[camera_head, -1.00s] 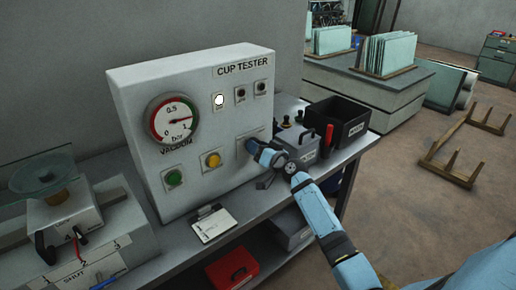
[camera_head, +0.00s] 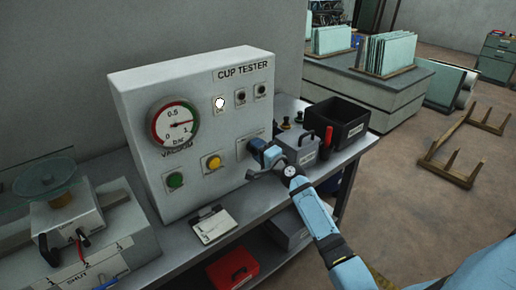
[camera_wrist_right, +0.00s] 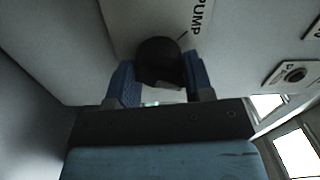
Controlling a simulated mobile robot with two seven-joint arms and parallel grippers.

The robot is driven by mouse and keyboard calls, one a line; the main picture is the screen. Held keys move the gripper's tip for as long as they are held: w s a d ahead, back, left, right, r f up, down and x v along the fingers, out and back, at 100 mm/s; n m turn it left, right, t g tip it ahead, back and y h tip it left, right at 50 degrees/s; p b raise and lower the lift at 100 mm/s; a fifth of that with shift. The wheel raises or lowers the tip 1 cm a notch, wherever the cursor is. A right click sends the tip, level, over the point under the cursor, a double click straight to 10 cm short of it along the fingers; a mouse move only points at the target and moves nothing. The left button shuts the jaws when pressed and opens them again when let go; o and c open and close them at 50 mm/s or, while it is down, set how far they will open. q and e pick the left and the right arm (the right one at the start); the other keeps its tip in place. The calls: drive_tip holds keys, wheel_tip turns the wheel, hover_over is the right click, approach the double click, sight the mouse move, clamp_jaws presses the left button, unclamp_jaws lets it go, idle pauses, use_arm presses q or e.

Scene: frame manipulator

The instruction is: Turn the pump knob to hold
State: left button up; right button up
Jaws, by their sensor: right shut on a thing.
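The pump knob (camera_wrist_right: 160,62) is a black round knob on the panel, below a plate lettered PUMP (camera_wrist_right: 200,15) in the right wrist view. My right gripper (camera_wrist_right: 160,85) has its blue fingers on either side of the knob and is shut on it. In the head view my right gripper (camera_head: 262,152) is at the lower right of the white cup tester box (camera_head: 130,100) and hides most of the knob. The knob's exact setting is hard to read. My left gripper is not in view.
The tester's front also has a vacuum gauge (camera_head: 175,122), a green button (camera_head: 175,180), a yellow button (camera_head: 214,162) and a lit white lamp (camera_head: 219,103). A grey case (camera_head: 300,146) and a black bin (camera_head: 340,122) stand close right of my gripper.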

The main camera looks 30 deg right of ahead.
drive_tip(key=shift+m+p, duration=0.65)
drive_tip(key=shift+m, duration=1.55)
drive_tip(key=o, duration=0.9)
drive_tip(key=s+d+b, duration=0.1)
drive_tip(key=s, duration=1.2)
drive_tip(key=shift+s+f, duration=0.35)
drive_tip(key=shift+s, duration=0.05)
